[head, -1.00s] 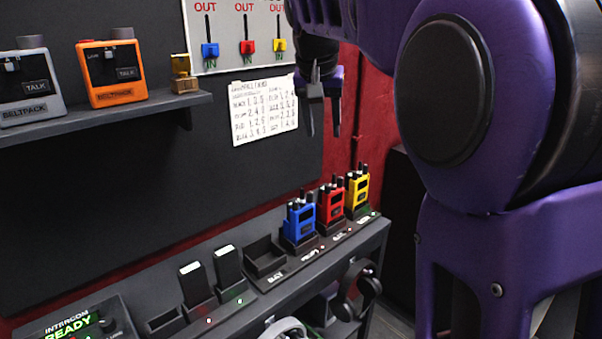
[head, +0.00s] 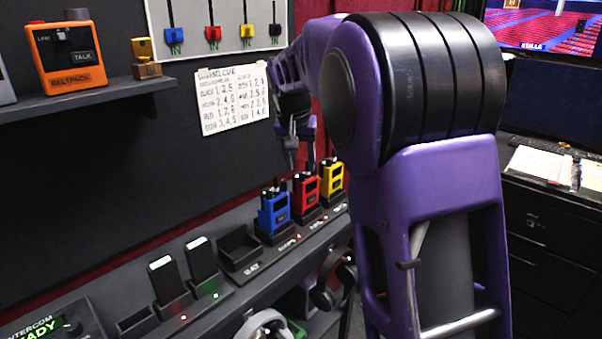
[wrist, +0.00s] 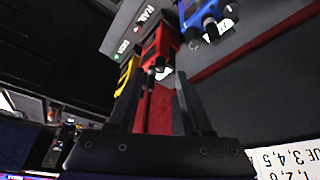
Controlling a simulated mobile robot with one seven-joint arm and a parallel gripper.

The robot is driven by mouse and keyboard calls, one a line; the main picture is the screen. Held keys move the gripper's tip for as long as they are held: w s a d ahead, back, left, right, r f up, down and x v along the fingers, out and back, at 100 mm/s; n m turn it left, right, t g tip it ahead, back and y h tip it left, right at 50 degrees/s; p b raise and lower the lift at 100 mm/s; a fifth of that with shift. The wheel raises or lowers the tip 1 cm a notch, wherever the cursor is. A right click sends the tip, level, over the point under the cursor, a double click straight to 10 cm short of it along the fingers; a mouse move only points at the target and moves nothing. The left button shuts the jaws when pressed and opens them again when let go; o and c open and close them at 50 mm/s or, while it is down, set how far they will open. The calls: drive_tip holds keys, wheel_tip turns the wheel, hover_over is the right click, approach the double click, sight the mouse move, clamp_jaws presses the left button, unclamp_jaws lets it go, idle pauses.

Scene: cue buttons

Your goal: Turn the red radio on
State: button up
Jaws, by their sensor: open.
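The red radio (head: 306,192) stands upright in a charging dock on the shelf, between the blue radio (head: 273,212) and the yellow radio (head: 331,179). My gripper (head: 301,160) is open and empty, just above the radios and near the top of the red one. In the wrist view the red radio (wrist: 160,45) lies beyond the fingertips of my gripper (wrist: 154,82), with its knobs toward me. The blue radio (wrist: 205,15) is at the upper right there and the yellow radio (wrist: 127,75) at the left. I cannot tell whether a finger touches a radio.
A paper sheet (head: 232,98) hangs on the dark wall left of my gripper. An empty dock (head: 238,248), upright white-topped units (head: 202,258) and an intercom box (head: 50,325) stand farther left on the shelf. Headphones (head: 335,280) hang below. An upper shelf (head: 105,95) holds beltpacks.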

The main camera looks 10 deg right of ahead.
sight(302, 176)
drive_tip(key=shift+x, duration=1.35)
clamp_jaws()
